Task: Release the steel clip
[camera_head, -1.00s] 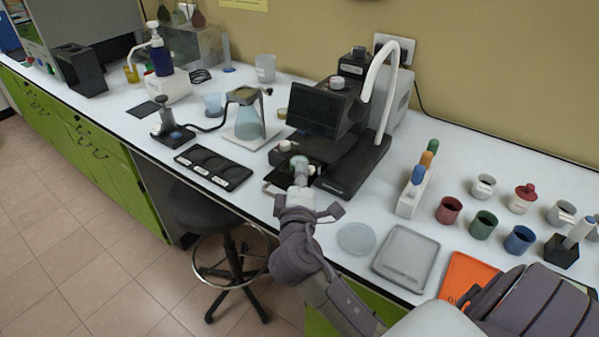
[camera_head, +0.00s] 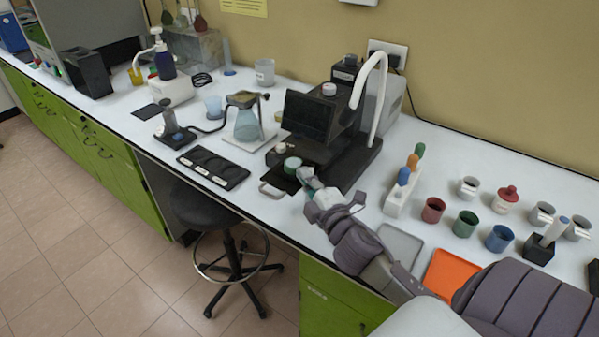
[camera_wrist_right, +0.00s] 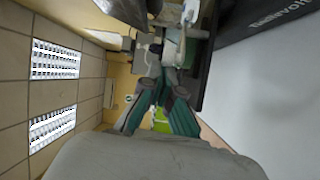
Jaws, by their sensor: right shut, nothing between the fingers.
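A small cup with green on it (camera_head: 292,165) stands on the dark stage at the front of the black instrument (camera_head: 345,165). A pale loop handle (camera_head: 271,190) sticks out at the stage's front left. I cannot clearly pick out the steel clip; it is too small or hidden near the cup. My right gripper (camera_head: 306,177) is just right of the cup, shut and empty. In the right wrist view its teal-padded fingers (camera_wrist_right: 161,98) are close together, with a pale, shiny piece (camera_wrist_right: 174,46) beyond them. My left gripper is not in view.
A bottle rack (camera_head: 398,195), coloured cups (camera_head: 466,223), a grey tray (camera_head: 402,245) and an orange sheet (camera_head: 453,270) are to the right.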

